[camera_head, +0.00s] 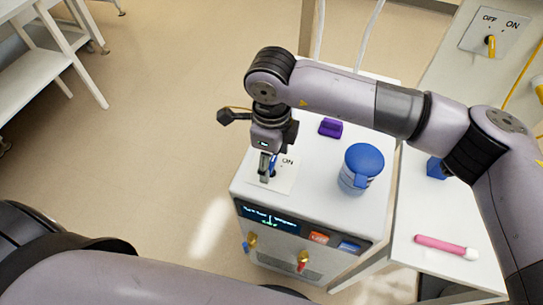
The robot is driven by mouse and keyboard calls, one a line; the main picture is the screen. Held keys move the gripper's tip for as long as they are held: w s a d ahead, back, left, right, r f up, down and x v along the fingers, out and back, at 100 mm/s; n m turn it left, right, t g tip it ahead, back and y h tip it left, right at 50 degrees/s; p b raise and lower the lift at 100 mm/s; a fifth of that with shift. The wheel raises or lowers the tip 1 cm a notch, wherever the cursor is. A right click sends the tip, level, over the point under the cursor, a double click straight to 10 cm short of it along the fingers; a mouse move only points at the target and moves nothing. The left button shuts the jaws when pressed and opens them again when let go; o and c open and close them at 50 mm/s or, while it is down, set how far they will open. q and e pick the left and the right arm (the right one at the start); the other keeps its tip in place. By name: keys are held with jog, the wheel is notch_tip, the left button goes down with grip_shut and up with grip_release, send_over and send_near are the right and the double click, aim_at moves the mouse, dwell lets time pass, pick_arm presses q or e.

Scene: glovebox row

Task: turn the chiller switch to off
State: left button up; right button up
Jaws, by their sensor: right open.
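The chiller (335,205) is a white box with a dark display on its front. On its top is a white switch plate (285,183) with a blue lever (273,162) and the word ON to its right. My right gripper (266,172) is open, pointing down over the plate, with its fingers right at the lever. The fingers cover part of the lever and the left of the plate, so the lever's exact angle and any contact are unclear. My left arm crosses the bottom of the view; its gripper is out of view.
A blue-lidded jar (361,169) and a purple block (330,128) stand on the chiller top. On the white table at right lie a pink tube (440,246) and a blue block (436,168). Another switch plate (480,28), with a yellow lever, is at the upper right. The floor at left is open.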

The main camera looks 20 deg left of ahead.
aim_at(271, 163)
notch_tip(271, 163, up, 12)
dwell(0.5)
dwell(0.3)
